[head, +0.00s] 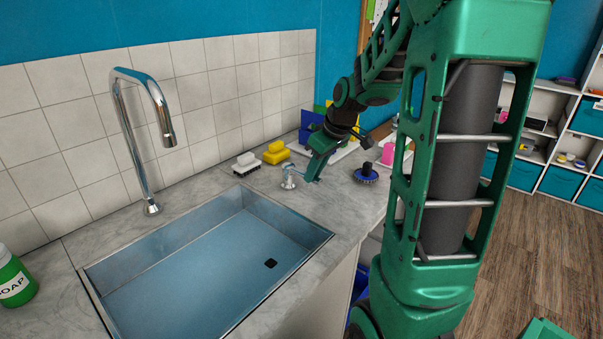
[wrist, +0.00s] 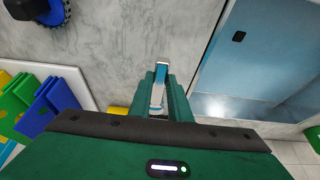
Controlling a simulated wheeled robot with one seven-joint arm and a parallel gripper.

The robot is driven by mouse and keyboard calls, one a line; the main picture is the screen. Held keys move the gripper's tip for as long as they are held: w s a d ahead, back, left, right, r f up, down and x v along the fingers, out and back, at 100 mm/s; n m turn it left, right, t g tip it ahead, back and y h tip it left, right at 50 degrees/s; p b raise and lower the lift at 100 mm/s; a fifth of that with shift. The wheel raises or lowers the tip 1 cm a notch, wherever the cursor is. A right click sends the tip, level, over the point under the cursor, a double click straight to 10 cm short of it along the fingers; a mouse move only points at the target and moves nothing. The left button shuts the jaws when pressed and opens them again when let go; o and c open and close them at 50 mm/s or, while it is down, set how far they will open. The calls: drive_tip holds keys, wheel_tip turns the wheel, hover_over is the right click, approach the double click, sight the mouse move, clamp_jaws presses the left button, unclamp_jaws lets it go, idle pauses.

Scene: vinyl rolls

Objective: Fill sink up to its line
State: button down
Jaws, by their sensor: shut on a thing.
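The sink (head: 165,293) is a rectangular metal basin set in the grey counter, with a bluish inside and a small black square (head: 270,263) near its right end. I cannot tell whether water stands in it, and I make out no fill line. The tall chrome faucet (head: 142,130) arches over the sink from behind; no stream shows at its spout. A small chrome tap handle (head: 288,177) stands on the counter right of the sink. My gripper (head: 308,176) is shut on this handle; in the wrist view the handle (wrist: 162,66) sits between the fingers.
A white brush (head: 246,164) and a yellow brush (head: 276,152) lie behind the handle. A round blue brush (head: 366,174) lies to its right. A green soap bottle (head: 14,277) stands at the left. Coloured boards (wrist: 55,105) and a pink cup (head: 388,153) are beyond my gripper.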

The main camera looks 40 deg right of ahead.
drive_tip(key=shift+a, duration=0.15)
drive_tip(key=c, duration=1.6)
unclamp_jaws()
drive_tip(key=shift+c, duration=0.2)
drive_tip(key=shift+r, duration=0.25)
drive_tip(key=a+v, duration=0.1)
drive_tip(key=v, duration=0.9)
drive_tip(key=shift+d, duration=0.45)
drive_tip(key=shift+r, duration=0.15)
